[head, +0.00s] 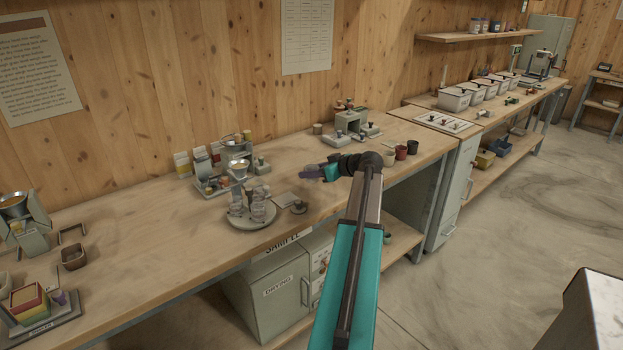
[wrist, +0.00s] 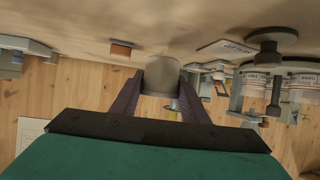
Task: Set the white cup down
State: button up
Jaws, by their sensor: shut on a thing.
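My gripper (head: 310,172) is over the middle of the long wooden bench in the head view, its purple fingers pointing left. In the wrist view, which looks upside down, my gripper (wrist: 161,95) is shut on a pale cup, the white cup (wrist: 161,75), held between the two fingers. The cup cannot be made out clearly in the head view. The bench top (wrist: 75,20) fills the upper part of the wrist view; whether the cup touches it I cannot tell.
A round carousel (head: 251,219) with jars stands left of my gripper, with a flat plate (head: 286,199) beside it. A small press-like device (head: 351,121) stands behind. Several small cups, including a red one (head: 400,152), stand to the right. Bare bench (head: 165,245) lies at front left.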

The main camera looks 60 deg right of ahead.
aim_at(312, 180)
jog(key=shift+w+d, duration=0.2)
jog(key=shift+d, duration=0.1)
jog(key=shift+f+p, duration=0.5)
jog(key=shift+f, duration=1.25)
jog(key=shift+f, duration=0.15)
jog(key=o, duration=1)
jog(key=shift+r, duration=0.2)
jog(key=b+v, duration=0.2)
jog(key=v, duration=1)
jog(key=shift+a, duration=0.1)
